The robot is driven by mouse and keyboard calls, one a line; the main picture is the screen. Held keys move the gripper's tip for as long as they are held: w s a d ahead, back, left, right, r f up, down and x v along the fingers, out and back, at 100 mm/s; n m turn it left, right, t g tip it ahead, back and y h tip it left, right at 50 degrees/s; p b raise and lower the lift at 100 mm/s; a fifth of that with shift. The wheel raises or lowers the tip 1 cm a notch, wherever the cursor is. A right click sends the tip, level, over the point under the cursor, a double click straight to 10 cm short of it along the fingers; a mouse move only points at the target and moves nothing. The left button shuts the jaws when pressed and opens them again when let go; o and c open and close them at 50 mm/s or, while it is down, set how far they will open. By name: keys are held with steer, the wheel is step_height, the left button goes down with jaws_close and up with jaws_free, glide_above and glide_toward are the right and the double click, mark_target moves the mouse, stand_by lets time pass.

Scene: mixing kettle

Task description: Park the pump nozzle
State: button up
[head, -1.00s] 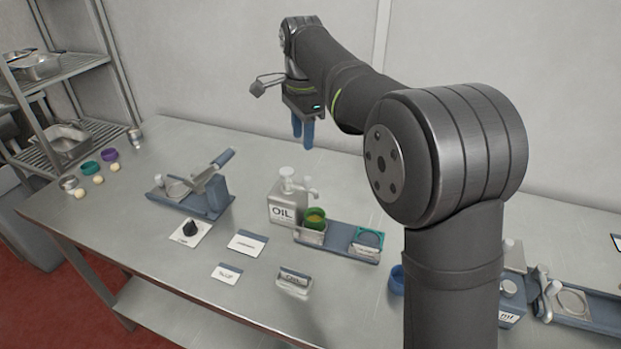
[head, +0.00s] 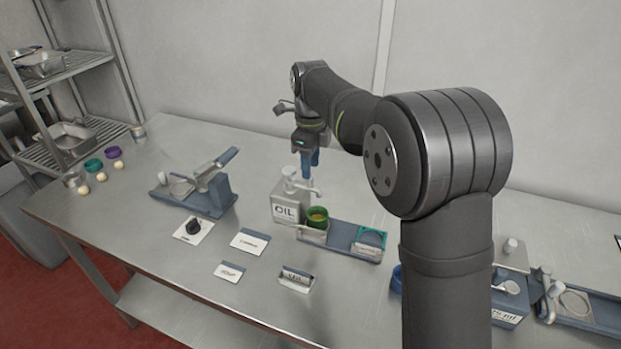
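The oil pump is a grey box (head: 287,212) labelled OIL, with a white pump head and a nozzle (head: 305,188) that points right. A green cup (head: 317,218) stands beside the box, at the left end of a blue tray (head: 341,240), near the nozzle's tip. My gripper (head: 309,172) hangs fingers down just above and behind the nozzle. Its blue fingers look close together and overlap in this view, so their gap is hard to judge. I cannot tell whether they touch the nozzle.
A teal ring (head: 370,236) sits at the tray's right end. Label cards (head: 250,241) lie at the front. My arm hides part of the right side.

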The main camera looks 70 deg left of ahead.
steer(key=shift+f, duration=2.45)
steer(key=c, duration=0.6)
